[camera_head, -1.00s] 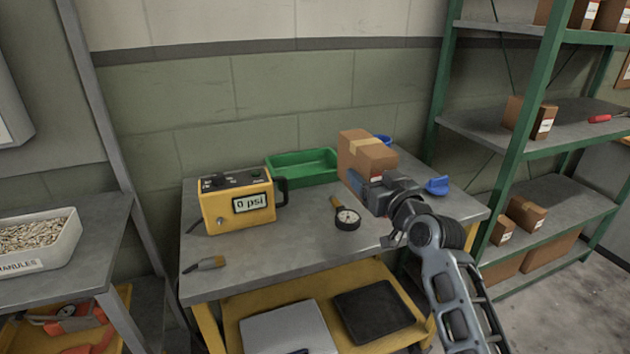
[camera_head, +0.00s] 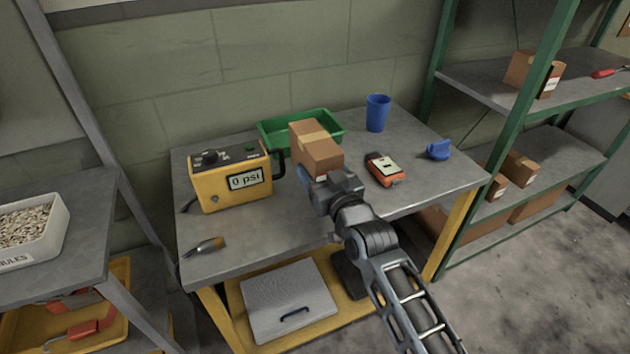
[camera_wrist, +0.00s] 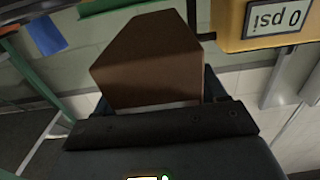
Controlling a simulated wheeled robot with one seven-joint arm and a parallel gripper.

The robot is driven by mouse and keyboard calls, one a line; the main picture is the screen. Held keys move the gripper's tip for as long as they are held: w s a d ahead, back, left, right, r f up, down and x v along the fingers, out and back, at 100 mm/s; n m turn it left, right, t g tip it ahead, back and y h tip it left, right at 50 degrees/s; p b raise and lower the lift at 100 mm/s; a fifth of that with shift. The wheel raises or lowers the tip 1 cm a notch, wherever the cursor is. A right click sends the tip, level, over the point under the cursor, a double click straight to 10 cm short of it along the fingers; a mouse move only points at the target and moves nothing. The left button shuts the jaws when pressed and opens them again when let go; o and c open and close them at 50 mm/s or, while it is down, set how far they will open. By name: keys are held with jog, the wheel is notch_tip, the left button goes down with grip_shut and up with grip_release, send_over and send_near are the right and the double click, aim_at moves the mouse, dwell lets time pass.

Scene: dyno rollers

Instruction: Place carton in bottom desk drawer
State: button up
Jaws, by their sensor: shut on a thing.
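A brown carton (camera_head: 316,150) with a lighter tape strip is held above the grey worktable (camera_head: 245,258), in front of the green tray. My gripper (camera_head: 314,184) is shut on the carton's near side. In the wrist view the carton (camera_wrist: 150,65) fills the space ahead of my gripper (camera_wrist: 160,103), and its fingertips are mostly hidden. I cannot make out a clear desk drawer. Below the tabletop, a yellow shelf or tray (camera_head: 238,312) holds a grey flat case with a handle (camera_head: 290,300).
On the table are a yellow psi box (camera_head: 228,182), green tray (camera_head: 338,131), blue cup (camera_head: 377,113), orange device (camera_head: 384,169), blue object (camera_head: 438,150) and brush (camera_head: 205,246). A green-post shelf (camera_head: 535,90) stands right. A granule bin (camera_head: 35,232) stands left.

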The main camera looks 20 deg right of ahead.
jog(key=shift+s+a+f, duration=0.25)
jog(key=shift+a+f, duration=0.4)
jog(key=shift+a, duration=0.1)
jog(key=shift+f, duration=1.9)
jog(key=shift+f+b, duration=0.15)
jog(key=shift+b, duration=0.15)
jog(key=o, duration=1.2)
jog(key=shift+o, duration=0.2)
jog(key=shift+r, duration=0.2)
jog(key=s, duration=1.2)
jog(key=shift+f, duration=0.1)
